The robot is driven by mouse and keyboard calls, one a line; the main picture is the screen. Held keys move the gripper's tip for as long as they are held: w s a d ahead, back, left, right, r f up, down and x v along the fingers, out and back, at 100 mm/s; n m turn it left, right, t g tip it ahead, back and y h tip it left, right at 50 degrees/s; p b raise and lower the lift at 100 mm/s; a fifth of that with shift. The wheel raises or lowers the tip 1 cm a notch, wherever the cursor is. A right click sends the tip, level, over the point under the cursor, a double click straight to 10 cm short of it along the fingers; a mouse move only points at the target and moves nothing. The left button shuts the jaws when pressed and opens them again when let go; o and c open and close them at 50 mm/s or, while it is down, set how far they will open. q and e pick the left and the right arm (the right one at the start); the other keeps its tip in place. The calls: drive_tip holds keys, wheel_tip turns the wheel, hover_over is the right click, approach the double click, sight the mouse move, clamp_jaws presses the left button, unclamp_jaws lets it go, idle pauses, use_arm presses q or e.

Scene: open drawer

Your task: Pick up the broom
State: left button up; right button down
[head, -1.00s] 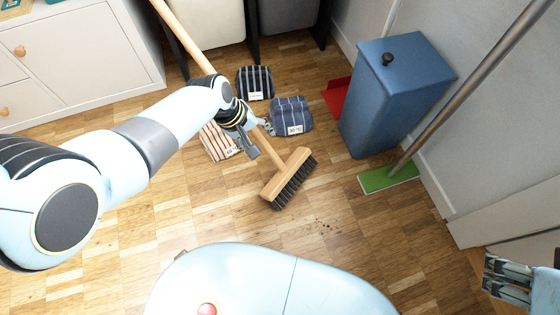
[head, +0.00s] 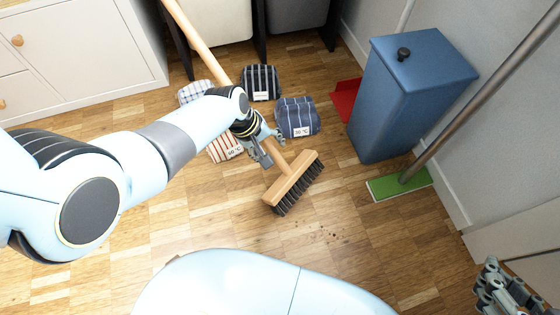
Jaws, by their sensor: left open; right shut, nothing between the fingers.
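The broom has a long light-wood handle (head: 198,38) running from the upper left down to a wooden head (head: 291,178) with dark bristles on the floor. My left gripper (head: 268,152) is open at the lower part of the handle, just above the broom head. The wrist hides part of the handle, and I cannot tell whether the fingers touch it. My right gripper (head: 505,297) is shut and empty at the lower right edge, far from the broom.
Several folded cloth bundles, including a blue striped one (head: 297,118) and a black striped one (head: 260,82), lie beside the handle. A blue bin (head: 405,100), red dustpan (head: 345,98) and green mop (head: 400,183) stand right. White cabinet (head: 90,60) at left. Dark crumbs (head: 330,234) lie on the floor.

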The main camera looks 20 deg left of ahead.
use_arm(q)
drive_tip(key=shift+w+d+f, duration=0.1)
drive_tip(key=shift+f, duration=0.1)
drive_tip(key=shift+f, duration=0.3)
idle(0.5)
clamp_jaws()
idle(0.4)
